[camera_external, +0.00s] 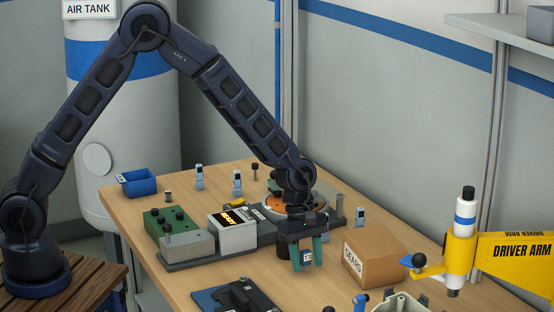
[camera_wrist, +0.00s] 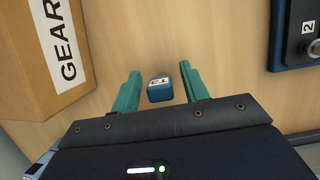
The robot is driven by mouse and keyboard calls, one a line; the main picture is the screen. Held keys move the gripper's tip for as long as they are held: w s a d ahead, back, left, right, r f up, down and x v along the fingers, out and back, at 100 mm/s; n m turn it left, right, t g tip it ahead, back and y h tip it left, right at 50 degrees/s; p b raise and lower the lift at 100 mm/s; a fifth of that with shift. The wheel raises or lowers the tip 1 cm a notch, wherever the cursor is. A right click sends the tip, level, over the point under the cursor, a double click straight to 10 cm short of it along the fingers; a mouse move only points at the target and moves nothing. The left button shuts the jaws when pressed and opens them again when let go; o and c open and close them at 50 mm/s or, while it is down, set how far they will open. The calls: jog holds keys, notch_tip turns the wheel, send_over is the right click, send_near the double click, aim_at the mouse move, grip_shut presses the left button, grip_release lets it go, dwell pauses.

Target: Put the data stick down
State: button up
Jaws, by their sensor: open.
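The data stick is a small blue block with a white label. It shows between the fingers in the external view (camera_external: 306,257) and in the wrist view (camera_wrist: 160,90). My gripper (camera_external: 307,266) has its teal fingers apart and pointing down over the wooden table. In the wrist view my gripper (camera_wrist: 160,68) has a finger on each side of the stick, with a gap of wood visible on both sides. The stick seems upright; I cannot tell for certain whether its lower end touches the table.
A cardboard GEARS box (camera_external: 376,258) stands close right of my gripper, also in the wrist view (camera_wrist: 44,55). A dark blue plate with a black fixture (camera_external: 236,297) lies in front. The yellow driver arm (camera_external: 515,255) is at the right. A blue bin (camera_external: 138,183) sits at the back left.

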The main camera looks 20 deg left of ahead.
jog(key=v, duration=1.2)
jog(key=w+a+r+m+t, duration=0.1)
jog(key=w+a+r, duration=0.4)
jog(key=a, duration=0.6)
jog(key=w+a+r+m+t, duration=0.1)
jog(key=w+a+r+m, duration=0.1)
jog(key=a+r, duration=0.7)
jog(key=w+a+r+m+t, duration=0.15)
jog(key=w+a+r, duration=0.25)
jog(key=a, duration=0.9)
jog(key=s+a+r+m+t, duration=0.1)
jog(key=s+a+r, duration=0.1)
jog(key=a, duration=0.6)
jog(key=s+a+r+m+t, duration=0.1)
jog(key=s+a+r, duration=0.15)
jog(key=a, duration=0.65)
jog(key=s+a+f+m+t+y, duration=0.1)
jog(key=s+a+m+y, duration=0.1)
jog(key=s+a, duration=0.9)
jog(key=shift+a+f, duration=0.35)
jog(key=shift+a, duration=0.55)
jog(key=shift+m+t, duration=0.25)
jog(key=shift+c, duration=0.6)
